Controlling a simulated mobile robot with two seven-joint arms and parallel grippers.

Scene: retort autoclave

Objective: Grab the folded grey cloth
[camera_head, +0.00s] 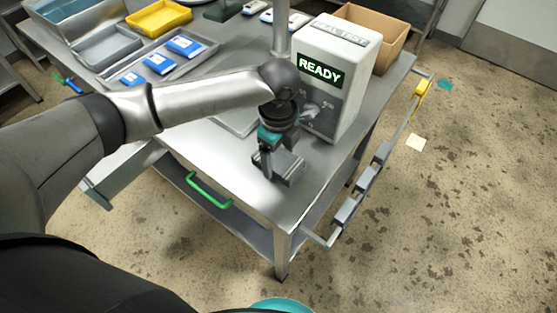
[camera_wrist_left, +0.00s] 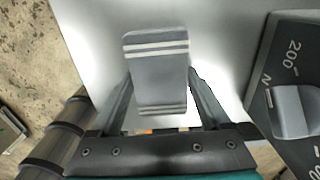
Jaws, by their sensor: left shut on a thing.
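The folded grey cloth (camera_wrist_left: 156,72) with pale stripes near both ends lies between the two fingers of my left gripper (camera_wrist_left: 160,108) in the left wrist view. The fingers close on its sides, and its far end sticks out past them. In the head view my left gripper (camera_head: 278,172) is low over the front right part of the steel table (camera_head: 215,160). There the cloth is hard to tell apart from the grey fingers. My right gripper is not in view.
A white tester box (camera_head: 338,60) with a READY display stands just behind the gripper; its dial (camera_wrist_left: 297,110) is close on the right in the left wrist view. A tray with blue packs (camera_head: 160,63), a yellow bin (camera_head: 158,17) and a cardboard box (camera_head: 383,35) stand farther back.

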